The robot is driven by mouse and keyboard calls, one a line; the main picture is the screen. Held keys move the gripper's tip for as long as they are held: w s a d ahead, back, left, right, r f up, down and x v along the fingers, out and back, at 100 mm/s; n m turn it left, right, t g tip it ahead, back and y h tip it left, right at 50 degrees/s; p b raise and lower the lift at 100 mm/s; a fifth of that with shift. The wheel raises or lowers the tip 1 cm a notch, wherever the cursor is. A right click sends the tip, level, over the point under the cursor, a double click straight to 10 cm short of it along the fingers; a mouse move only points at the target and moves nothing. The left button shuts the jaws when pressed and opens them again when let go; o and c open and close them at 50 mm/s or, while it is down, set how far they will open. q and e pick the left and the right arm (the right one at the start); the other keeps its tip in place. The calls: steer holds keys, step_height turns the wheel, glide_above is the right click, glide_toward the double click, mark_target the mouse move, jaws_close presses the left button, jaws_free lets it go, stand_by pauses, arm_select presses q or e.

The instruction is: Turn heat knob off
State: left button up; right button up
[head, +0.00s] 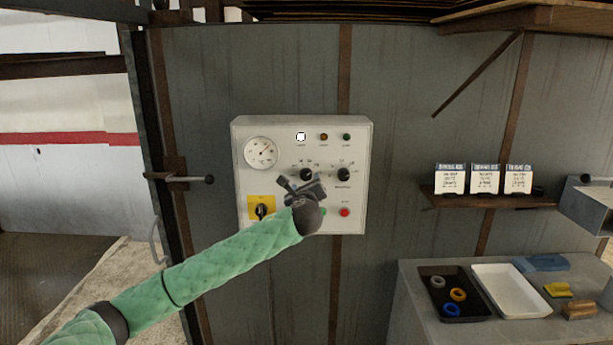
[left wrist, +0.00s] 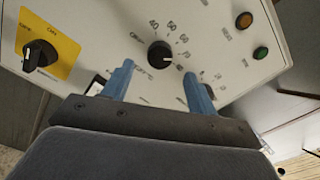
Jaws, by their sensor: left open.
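A white control panel (head: 355,130) is fixed to the grey wall. A round black knob (head: 306,174) with a numbered scale around it sits mid-panel. My left gripper (head: 301,185) is open and empty, just below this knob in the head view. In the left wrist view its blue fingers (left wrist: 158,70) stand either side of and below the knob, with no visible contact. My right gripper is not in view.
A second black knob (head: 344,174) is to the right, above a red button (head: 345,212). A yellow-plated switch (head: 261,210) is lower left, below a dial gauge (head: 261,152). Indicator lamps line the top. A bench with trays (head: 510,290) stands at the lower right.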

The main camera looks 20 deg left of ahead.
mark_target(306, 177)
arm_select(q)
steer(key=p+x, duration=0.1)
steer(key=x, duration=0.2)
steer(key=shift+w+a+r+p, duration=0.1)
steer(key=shift+w+r+p, duration=0.1)
steer(key=shift+p, duration=0.15)
steer(key=shift+w+a+f, duration=0.2)
steer(key=shift+w+f, duration=0.05)
steer(key=shift+w, duration=0.5)
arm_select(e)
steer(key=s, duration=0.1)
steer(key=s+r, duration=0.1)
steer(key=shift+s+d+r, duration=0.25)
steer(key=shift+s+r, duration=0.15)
arm_select(q)
steer(key=c, duration=1)
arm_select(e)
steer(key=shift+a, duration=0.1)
